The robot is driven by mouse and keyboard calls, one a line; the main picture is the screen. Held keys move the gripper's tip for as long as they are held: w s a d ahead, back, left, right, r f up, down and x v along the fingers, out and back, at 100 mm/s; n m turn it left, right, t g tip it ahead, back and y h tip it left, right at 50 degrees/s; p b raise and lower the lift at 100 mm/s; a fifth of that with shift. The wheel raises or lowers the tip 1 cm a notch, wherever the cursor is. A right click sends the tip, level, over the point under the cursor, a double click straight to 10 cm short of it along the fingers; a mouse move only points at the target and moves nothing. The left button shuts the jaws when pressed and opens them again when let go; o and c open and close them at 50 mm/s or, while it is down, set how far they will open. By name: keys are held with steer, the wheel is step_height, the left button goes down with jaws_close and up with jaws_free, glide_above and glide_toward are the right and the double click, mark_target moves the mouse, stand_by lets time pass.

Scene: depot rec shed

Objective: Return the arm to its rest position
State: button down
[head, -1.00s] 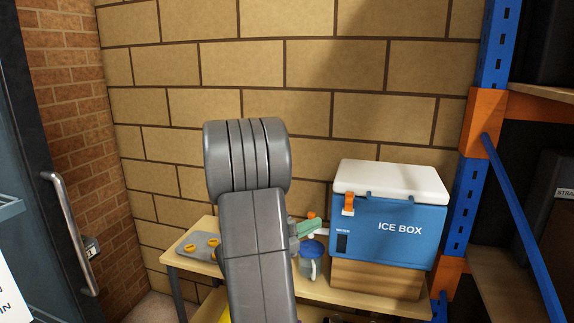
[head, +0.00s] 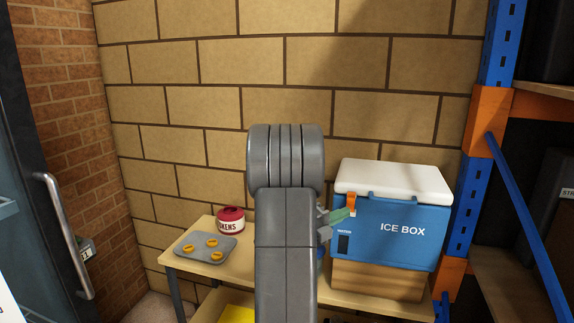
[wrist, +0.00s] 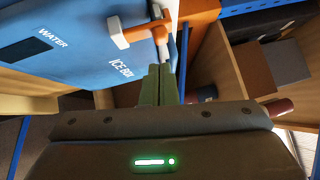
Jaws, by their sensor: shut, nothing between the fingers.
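My gripper shows in the head view (head: 338,216) as green fingers beside my grey arm, at the left front edge of the blue ice box (head: 395,232). In the wrist view my gripper (wrist: 160,82) is shut and empty, its green fingers together. The ice box (wrist: 75,45) fills the upper left there, with its orange and white latch (wrist: 142,30) just beyond the fingertips. I cannot tell whether the fingers touch the box. My arm stands upright in the middle of the head view and hides part of the table.
The wooden table (head: 205,268) holds a grey tray (head: 187,248) with yellow rings and a red-and-white pot (head: 231,221). The ice box stands on a wooden block (head: 378,281). A blue and orange rack (head: 487,125) is at right, a door handle (head: 62,235) at left.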

step_height(320, 180, down, 4)
steer(key=m+h+b, duration=0.1)
steer(key=m+b, duration=0.1)
steer(key=b, duration=0.3)
steer(key=m+h+b, duration=0.2)
steer(key=b, duration=0.4)
steer(key=m+h+b, duration=0.1)
steer(key=m+b, duration=0.1)
steer(key=b, duration=0.4)
steer(key=shift+w+d+r+g+h, duration=0.15)
steer(key=shift+r+g+h, duration=0.15)
steer(key=shift+g, duration=0.1)
steer(key=m+b, duration=0.1)
steer(key=m+g+h+b, duration=0.1)
steer(key=b, duration=0.1)
steer(key=shift+f, duration=0.35)
steer(key=shift+r+m+h+b, duration=0.15)
steer(key=shift+m+h+b, duration=0.2)
steer(key=shift+b, duration=0.35)
